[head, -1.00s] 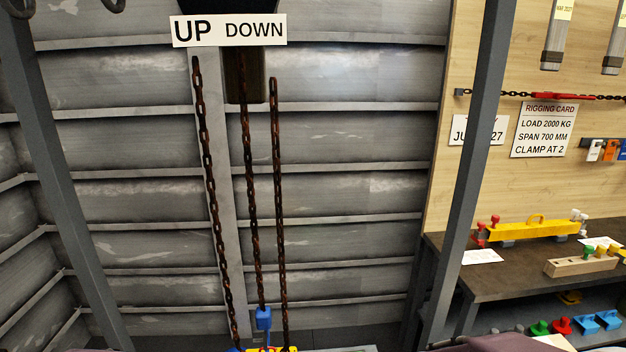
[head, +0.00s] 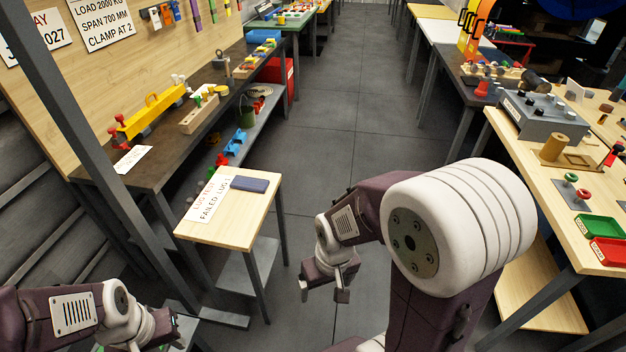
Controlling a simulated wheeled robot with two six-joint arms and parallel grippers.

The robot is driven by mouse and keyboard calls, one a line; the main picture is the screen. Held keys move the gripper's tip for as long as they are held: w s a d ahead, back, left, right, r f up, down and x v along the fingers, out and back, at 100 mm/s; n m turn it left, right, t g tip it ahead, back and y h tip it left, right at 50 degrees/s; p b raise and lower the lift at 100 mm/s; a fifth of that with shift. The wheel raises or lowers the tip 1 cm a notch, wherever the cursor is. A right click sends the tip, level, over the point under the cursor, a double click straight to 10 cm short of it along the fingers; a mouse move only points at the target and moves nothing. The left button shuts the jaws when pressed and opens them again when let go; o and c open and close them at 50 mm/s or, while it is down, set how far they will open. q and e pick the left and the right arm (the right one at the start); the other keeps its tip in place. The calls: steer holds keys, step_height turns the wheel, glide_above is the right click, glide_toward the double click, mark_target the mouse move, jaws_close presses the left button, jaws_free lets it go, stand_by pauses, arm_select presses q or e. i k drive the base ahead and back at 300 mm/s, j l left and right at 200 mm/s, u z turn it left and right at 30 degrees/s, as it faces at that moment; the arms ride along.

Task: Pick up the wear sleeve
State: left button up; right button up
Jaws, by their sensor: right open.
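No part in view is labelled as the wear sleeve. A tan-gold cylinder (head: 553,147) stands upright beside a flat tan frame on the right-hand bench; I cannot tell whether it is the sleeve. My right gripper (head: 323,291) hangs empty over the floor in the centre, fingers apart, well away from that cylinder. My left gripper (head: 168,332) is low at the left, below the small wooden table; its fingertips are too unclear to read.
The small table (head: 235,234) holds a "FAILED LUG" card and a dark blue block (head: 249,184). A dark bench (head: 150,167) with a yellow beam (head: 151,110) runs along the left. Green (head: 597,228) and red trays (head: 609,251) sit on the right bench. The aisle floor (head: 330,140) between is clear.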

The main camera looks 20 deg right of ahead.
mark_target(249, 184)
steer(key=z, duration=0.25)
steer(key=i+l+u, duration=0.15)
steer(key=i+u, duration=0.25)
steer(key=i+l+u, duration=0.2)
steer(key=u, duration=0.2)
steer(key=i+l+u, duration=0.25)
steer(key=u, duration=0.15)
steer(key=i+l+u, duration=0.2)
steer(key=l+u, duration=0.25)
